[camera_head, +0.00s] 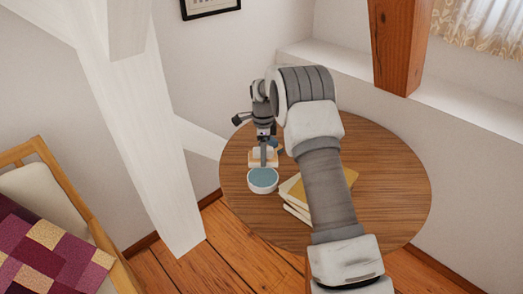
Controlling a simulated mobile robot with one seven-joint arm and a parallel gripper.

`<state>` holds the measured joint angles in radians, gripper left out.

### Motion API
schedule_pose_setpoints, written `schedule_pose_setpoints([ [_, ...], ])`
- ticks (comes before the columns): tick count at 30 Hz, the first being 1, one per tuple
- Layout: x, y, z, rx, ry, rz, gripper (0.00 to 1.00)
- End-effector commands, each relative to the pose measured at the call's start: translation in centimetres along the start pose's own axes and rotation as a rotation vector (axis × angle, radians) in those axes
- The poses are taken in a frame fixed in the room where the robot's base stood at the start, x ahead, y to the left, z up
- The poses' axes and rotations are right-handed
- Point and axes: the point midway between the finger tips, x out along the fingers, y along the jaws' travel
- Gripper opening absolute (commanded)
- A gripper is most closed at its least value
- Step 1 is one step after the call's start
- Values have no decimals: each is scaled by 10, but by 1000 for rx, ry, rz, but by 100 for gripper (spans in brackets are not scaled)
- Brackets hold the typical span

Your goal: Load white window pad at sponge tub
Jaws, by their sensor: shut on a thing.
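The sponge tub (263,187) is a small round white tub with a blue-grey top surface, standing near the left edge of the round wooden table. My gripper (264,153) points down just behind the tub in the picture. It is shut on the white window pad (255,160), a small pale block with a cream tone. I cannot tell whether the pad touches the tub or the table.
A stack of books (292,194) lies right of the tub, partly hidden beneath my arm. The round table (390,190) is bare on its right side. A white timber brace (145,130) stands left of the table, and a brown post (398,45) stands behind it.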

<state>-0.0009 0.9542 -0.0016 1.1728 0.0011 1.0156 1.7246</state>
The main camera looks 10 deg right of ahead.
Motion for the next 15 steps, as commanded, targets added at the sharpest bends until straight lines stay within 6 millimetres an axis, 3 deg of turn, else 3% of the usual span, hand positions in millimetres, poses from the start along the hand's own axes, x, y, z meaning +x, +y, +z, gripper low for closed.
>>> schedule_pose_setpoints([
  [8,15,0,0,0,0,0,32],
  [15,41,0,0,0,-1,1,32],
])
